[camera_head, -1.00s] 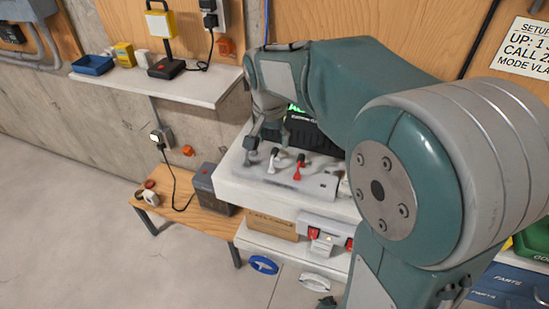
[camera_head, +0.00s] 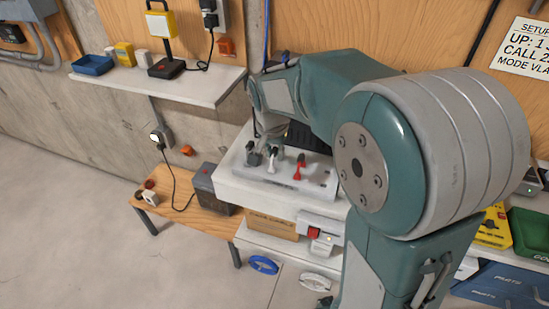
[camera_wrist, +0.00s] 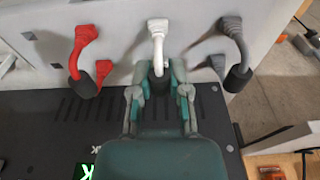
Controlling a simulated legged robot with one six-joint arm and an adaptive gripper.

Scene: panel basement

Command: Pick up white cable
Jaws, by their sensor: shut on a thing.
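The white cable (camera_wrist: 158,35) stands in the middle of the wrist view, its plug on the grey-white panel and its black end between my fingers. My gripper (camera_wrist: 160,74) is shut on this lower end. In the head view the white cable (camera_head: 272,160) shows small on the panel box, with my gripper (camera_head: 270,143) at it, partly hidden by my arm. A red cable (camera_wrist: 80,52) is left of it and a grey cable (camera_wrist: 236,50) right of it, both apart from my fingers.
A black device (camera_wrist: 60,125) with a green display lies below the cables in the wrist view. A wooden bench (camera_head: 180,208) and a wall shelf (camera_head: 175,84) stand left. The floor (camera_head: 90,240) at left is clear.

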